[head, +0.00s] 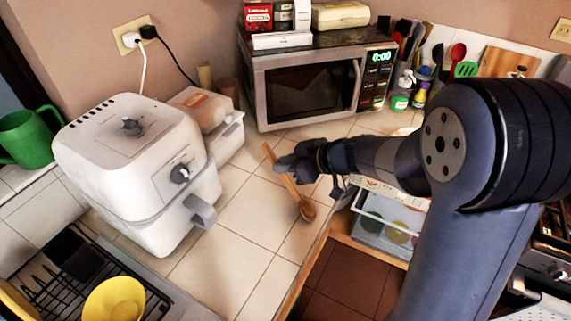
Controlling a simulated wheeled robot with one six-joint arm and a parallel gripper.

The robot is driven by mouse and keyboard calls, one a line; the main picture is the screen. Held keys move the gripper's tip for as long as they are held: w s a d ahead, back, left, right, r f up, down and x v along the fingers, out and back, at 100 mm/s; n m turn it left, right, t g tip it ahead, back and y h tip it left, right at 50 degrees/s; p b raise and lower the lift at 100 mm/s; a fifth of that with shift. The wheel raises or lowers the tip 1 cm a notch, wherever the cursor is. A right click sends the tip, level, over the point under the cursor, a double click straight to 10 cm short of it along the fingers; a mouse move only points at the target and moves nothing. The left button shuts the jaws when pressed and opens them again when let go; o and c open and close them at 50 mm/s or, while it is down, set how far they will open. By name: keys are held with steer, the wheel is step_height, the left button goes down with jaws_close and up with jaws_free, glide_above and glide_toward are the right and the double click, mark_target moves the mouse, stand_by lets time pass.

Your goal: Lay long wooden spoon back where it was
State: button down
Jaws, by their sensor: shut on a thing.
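The long wooden spoon (305,207) shows in the head view over the tiled counter, in front of the microwave. Its handle runs up and to the left from the bowl, and the bowl end points toward the counter's front edge. My gripper (284,166) comes in from the right and is shut on the spoon's handle. The fingers hide part of the handle. I cannot tell whether the spoon touches the tiles or hangs just above them.
A white air fryer (137,165) stands left of the spoon, with a white container (228,134) behind it. A microwave (310,82) stands at the back. A dish rack (70,275) with a yellow bowl (114,300) is at the lower left. Tiles (225,255) in front are clear.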

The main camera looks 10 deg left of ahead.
steer(key=c, duration=1.3)
jaws_free()
steer(key=shift+f, duration=0.1)
steer(key=shift+d+r, duration=0.2)
steer(key=shift+r, duration=0.1)
steer(key=v, duration=1.1)
steer(key=shift+s+d+r+p, duration=0.1)
steer(key=shift+s+d+p, duration=0.1)
steer(key=shift+p, duration=0.2)
steer(key=shift+w, duration=0.1)
